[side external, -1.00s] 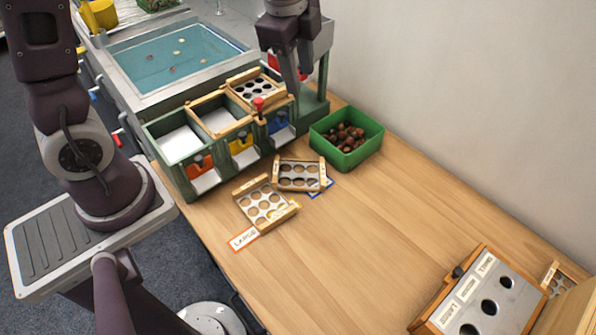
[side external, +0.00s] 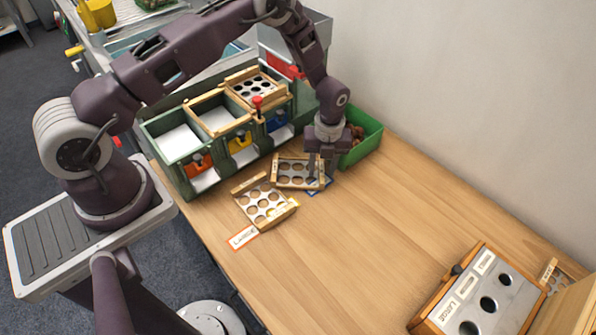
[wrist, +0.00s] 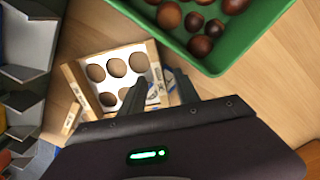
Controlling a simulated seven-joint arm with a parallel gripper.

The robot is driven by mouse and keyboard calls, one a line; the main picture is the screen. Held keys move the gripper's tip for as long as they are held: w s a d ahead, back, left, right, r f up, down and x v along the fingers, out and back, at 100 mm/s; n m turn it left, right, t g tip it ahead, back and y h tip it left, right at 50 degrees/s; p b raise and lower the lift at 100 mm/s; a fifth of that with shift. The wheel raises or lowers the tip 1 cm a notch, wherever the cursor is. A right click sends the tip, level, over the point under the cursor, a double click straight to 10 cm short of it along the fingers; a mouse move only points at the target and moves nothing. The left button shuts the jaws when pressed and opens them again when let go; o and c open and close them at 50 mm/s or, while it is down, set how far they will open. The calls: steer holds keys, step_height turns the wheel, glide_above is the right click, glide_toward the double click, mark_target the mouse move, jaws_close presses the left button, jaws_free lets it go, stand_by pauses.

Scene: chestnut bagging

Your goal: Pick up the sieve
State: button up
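A sieve (side external: 290,173), a wooden frame around a pale plate with round holes, lies on the table by a blue-edged label (side external: 318,187). My gripper (side external: 318,176) points down at its right end. In the wrist view the gripper (wrist: 160,80) is open, its fingers apart on either side of the sieve's near wooden rim (wrist: 155,66). Whether they touch it, I cannot tell. Part of the sieve plate (wrist: 118,66) is hidden by a finger. A second sieve (side external: 257,202) lies to the left, and a third (side external: 250,90) sits on the bin unit.
A green crate (side external: 367,145) of chestnuts stands close behind my gripper. The green bin unit (side external: 163,170) with coloured latches is at the left. A LARGE label (side external: 242,237) lies at the table's edge. A box with holes (side external: 470,295) stands front right. The middle table is clear.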

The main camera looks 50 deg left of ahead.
jaws_close()
steer(key=shift+r, duration=0.1)
